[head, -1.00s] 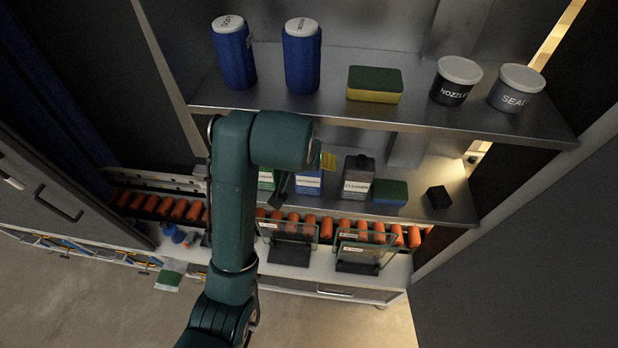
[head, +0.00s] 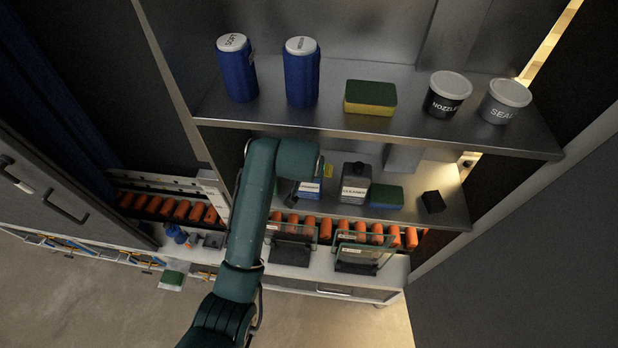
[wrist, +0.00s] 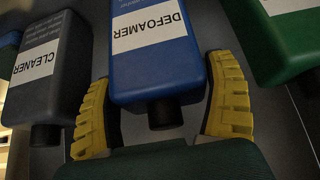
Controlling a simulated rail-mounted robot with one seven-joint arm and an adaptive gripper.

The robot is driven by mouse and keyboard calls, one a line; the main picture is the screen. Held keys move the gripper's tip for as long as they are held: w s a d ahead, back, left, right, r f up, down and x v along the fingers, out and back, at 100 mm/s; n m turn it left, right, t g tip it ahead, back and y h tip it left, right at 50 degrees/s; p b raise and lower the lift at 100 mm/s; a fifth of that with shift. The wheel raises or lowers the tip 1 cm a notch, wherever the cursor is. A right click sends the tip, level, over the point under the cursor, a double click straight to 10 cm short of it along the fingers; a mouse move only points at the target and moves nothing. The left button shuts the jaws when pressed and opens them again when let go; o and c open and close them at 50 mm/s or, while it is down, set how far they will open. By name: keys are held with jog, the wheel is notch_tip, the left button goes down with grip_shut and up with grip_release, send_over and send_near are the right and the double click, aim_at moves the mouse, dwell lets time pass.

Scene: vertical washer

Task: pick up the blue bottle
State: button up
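The blue bottle (wrist: 155,55), labelled DEFOAMER, appears upside down in the wrist view with its dark cap toward my gripper. My gripper (wrist: 161,78) is open, with one yellow ridged finger on each side of the bottle. I cannot tell whether either touches. In the head view the blue bottle (head: 309,189) stands on the lower shelf, partly hidden by my arm. Only a bit of yellow finger shows there.
A dark grey CLEANER bottle (wrist: 52,65) and a green bottle (wrist: 288,40) flank the blue bottle closely. The upper shelf (head: 420,128) overhangs, holding blue containers, a sponge (head: 370,98) and two tubs. Another sponge (head: 386,196) and a black block (head: 433,201) are on the lower shelf.

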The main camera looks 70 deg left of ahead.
jog(key=c, duration=0.5)
jog(key=shift+r, duration=0.15)
jog(key=shift+c, duration=0.5)
jog(key=shift+r, duration=0.1)
